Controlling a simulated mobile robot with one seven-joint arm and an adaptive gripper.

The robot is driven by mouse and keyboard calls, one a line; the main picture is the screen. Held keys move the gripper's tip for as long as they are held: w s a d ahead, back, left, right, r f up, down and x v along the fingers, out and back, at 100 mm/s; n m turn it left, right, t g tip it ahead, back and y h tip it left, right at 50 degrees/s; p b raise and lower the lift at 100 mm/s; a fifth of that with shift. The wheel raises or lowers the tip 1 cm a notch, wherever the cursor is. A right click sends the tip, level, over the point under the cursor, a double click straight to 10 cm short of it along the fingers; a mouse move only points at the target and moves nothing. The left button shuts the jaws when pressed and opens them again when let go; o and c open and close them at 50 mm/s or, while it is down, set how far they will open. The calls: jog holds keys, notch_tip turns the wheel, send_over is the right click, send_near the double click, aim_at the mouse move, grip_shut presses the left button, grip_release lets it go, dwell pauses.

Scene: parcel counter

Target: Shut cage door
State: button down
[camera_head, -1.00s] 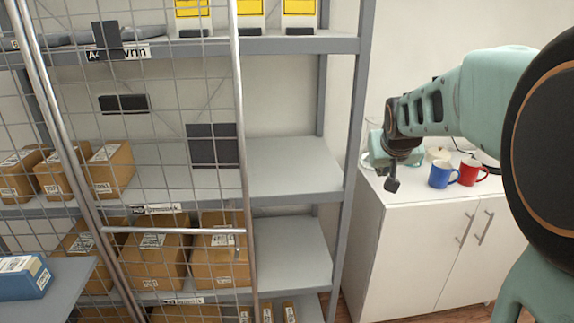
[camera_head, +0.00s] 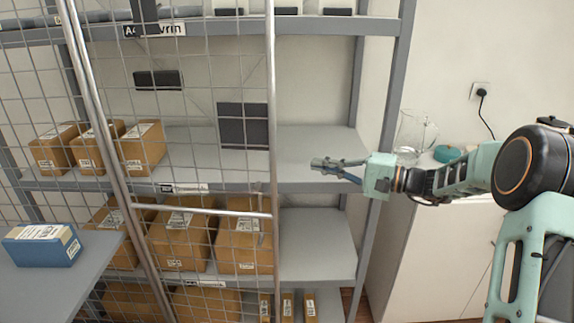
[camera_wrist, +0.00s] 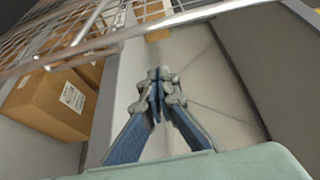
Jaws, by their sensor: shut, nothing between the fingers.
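The cage door (camera_head: 185,140) is a wire mesh panel with a metal frame, standing in front of the left part of the shelving. Its right frame tube (camera_head: 272,120) stands upright, and the shelf bays to the right of it are uncovered. A horizontal bar (camera_head: 205,210) crosses its lower part. My gripper (camera_head: 318,164) is shut and empty, pointing left, to the right of the door's edge tube and apart from it in the picture. In the wrist view my gripper (camera_wrist: 158,78) shows closed fingers, with a blurred door tube (camera_wrist: 160,25) beyond them.
Brown boxes (camera_head: 180,238) stand on the shelves behind the mesh. A grey shelf upright (camera_head: 384,130) stands right of my gripper. A blue box (camera_head: 45,246) lies on a grey surface at the lower left. A white cabinet (camera_head: 435,265) with a glass jug (camera_head: 412,132) is at right.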

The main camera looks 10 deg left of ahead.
jog(key=s+a, duration=0.1)
jog(key=a, duration=0.8)
jog(key=shift+s+r, duration=0.3)
jog(key=shift+s, duration=0.05)
jog(key=shift+s, duration=0.15)
